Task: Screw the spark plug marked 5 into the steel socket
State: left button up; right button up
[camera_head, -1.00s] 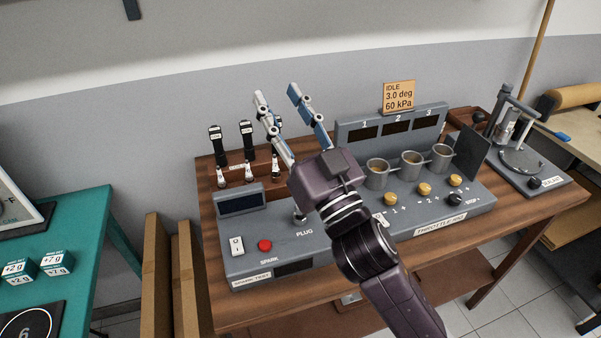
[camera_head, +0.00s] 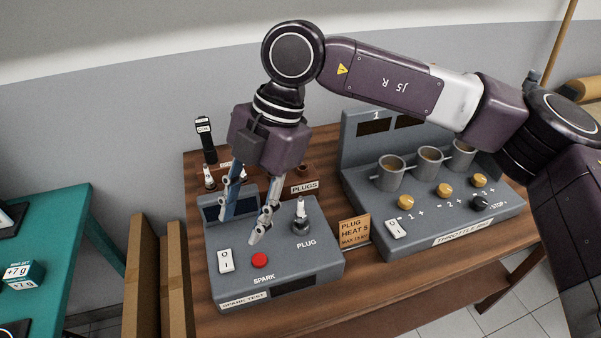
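A spark plug (camera_head: 300,209) with a pale upper part stands upright in the dark steel socket (camera_head: 301,227) above the label PLUG on the grey spark test box (camera_head: 326,265). I cannot read a number on it. My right gripper (camera_head: 241,229) points down over the left part of the box, left of that plug and apart from it. Its blue-grey fingers are spread and nothing shows between them. Another spark plug (camera_head: 209,177) stands in the wooden rack at the back left; the gripper hides much of the rack. My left gripper is out of view.
A red button (camera_head: 260,260) and a white switch (camera_head: 226,260) sit close below the fingers. A card (camera_head: 355,232) reading PLUG HEAT 5 stands right of the box. The throttle rig (camera_head: 450,226) with metal cups is farther right. A black coil (camera_head: 205,139) rises behind the rack.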

aim_at(301, 201)
jog(key=w+d+m+h, duration=0.1)
jog(key=w+d, duration=0.1)
jog(key=d, duration=0.1)
jog(key=w+d+r+t+h, duration=0.1)
jog(key=w+d, duration=0.1)
jog(key=d, duration=0.1)
jog(key=w+d+m+t+h, duration=0.1)
jog(key=w+d, duration=0.2)
jog(key=shift+r+m+h, duration=0.15)
jog(key=shift+m+h, duration=0.15)
jog(key=shift+h, duration=0.1)
notch_tip(301, 201, down, 8)
jog(key=shift+s+r+p, duration=0.1)
jog(key=shift+r+p, duration=0.1)
jog(key=shift+p, duration=0.6)
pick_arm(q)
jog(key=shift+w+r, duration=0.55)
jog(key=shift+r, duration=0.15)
